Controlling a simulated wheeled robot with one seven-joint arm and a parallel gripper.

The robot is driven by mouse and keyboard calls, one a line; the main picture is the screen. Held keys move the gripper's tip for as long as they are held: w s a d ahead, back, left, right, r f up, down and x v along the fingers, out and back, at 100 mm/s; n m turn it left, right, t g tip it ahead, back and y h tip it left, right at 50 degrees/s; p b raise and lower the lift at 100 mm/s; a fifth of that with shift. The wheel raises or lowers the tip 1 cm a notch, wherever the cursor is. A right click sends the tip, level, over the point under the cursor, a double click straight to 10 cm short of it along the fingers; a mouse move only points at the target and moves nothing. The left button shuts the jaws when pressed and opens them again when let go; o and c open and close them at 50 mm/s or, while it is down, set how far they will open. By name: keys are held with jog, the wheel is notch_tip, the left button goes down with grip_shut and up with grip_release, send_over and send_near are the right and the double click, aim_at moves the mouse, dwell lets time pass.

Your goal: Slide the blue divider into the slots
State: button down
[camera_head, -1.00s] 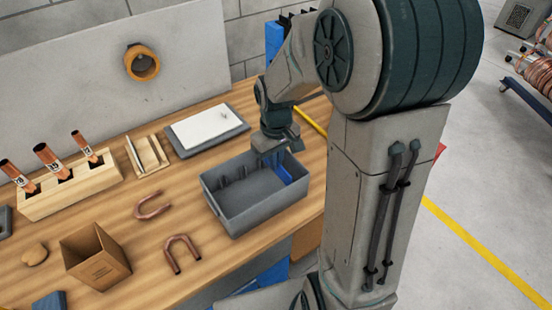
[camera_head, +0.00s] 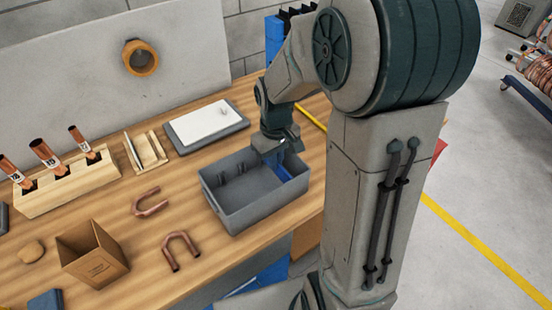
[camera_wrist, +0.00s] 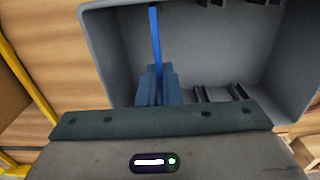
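The blue divider (camera_head: 284,172) is inside the grey bin (camera_head: 263,213), near its right end in the head view. In the wrist view the divider (camera_wrist: 155,38) shows edge-on as a thin upright strip between the blue fingers of my gripper (camera_wrist: 158,88). My gripper (camera_head: 279,151) is shut on it and reaches down into the bin. Dark slot ribs (camera_wrist: 238,91) stand in pairs along the bin's walls, to the right of the divider in the wrist view. The divider is apart from these visible ribs. Its lower edge is hidden.
Bent copper tubes (camera_head: 181,251) and an open cardboard box (camera_head: 93,254) lie left of the bin. A wooden block (camera_head: 67,184) holds upright copper tubes.

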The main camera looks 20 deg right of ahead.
aim_at(276, 173)
jog(key=shift+f+b, duration=1.7)
jog(key=shift+f, duration=0.45)
jog(key=c, duration=1.5)
grip_release()
jog(key=shift+c, duration=0.2)
jog(key=shift+r, duration=0.15)
notch_tip(276, 173, up, 14)
jog(key=shift+f, duration=0.2)
jog(key=s+f+m+t, duration=0.2)
jog(key=s+m+t, duration=0.1)
jog(key=s, duration=1)
jog(key=shift+s+f+m, duration=0.25)
jog(key=shift+s+m, duration=0.05)
jog(key=shift+s, duration=0.1)
